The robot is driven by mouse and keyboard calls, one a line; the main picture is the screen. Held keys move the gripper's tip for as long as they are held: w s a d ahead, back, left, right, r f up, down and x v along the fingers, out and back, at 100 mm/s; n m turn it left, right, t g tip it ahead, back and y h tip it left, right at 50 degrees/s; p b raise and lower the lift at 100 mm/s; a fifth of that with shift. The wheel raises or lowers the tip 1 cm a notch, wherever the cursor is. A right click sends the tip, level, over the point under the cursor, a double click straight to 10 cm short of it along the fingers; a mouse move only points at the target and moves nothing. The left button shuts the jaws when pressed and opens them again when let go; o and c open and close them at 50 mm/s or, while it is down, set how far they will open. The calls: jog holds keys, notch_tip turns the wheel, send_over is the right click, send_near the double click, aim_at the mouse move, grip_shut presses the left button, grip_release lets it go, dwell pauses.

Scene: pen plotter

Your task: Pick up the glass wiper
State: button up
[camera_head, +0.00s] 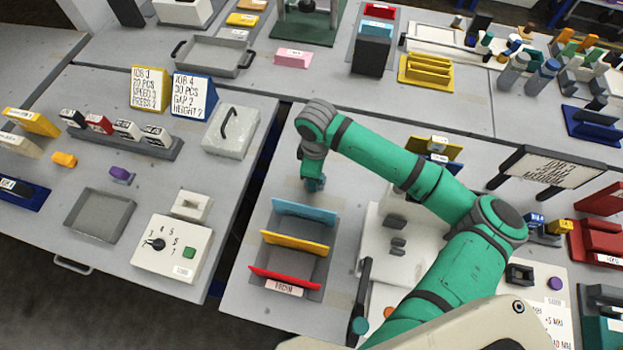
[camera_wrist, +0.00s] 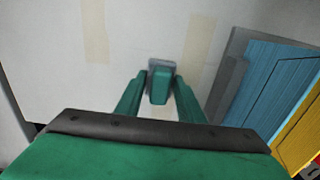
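A small block with a green grip on a grey base, which looks like the glass wiper (camera_wrist: 159,88), stands on the pale table top in the wrist view. My gripper (camera_wrist: 160,80) is above it, with one green finger on each side of the grip. The fingers look apart, with narrow gaps beside the grip; no firm contact shows. In the head view my gripper (camera_head: 315,184) points down near the table's left edge, behind the coloured rack. There the arm's end mostly hides the wiper.
The rack with blue, yellow and red dividers (camera_head: 296,243) stands close in front of my gripper; its blue divider (camera_wrist: 268,85) is at right in the wrist view. A gap separates this table from the left one, which holds a grey lidded box (camera_head: 230,132).

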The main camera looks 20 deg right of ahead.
jog(key=shift+r, duration=0.15)
notch_tip(320, 180, up, 10)
jog(key=shift+f, duration=0.1)
dwell(0.6)
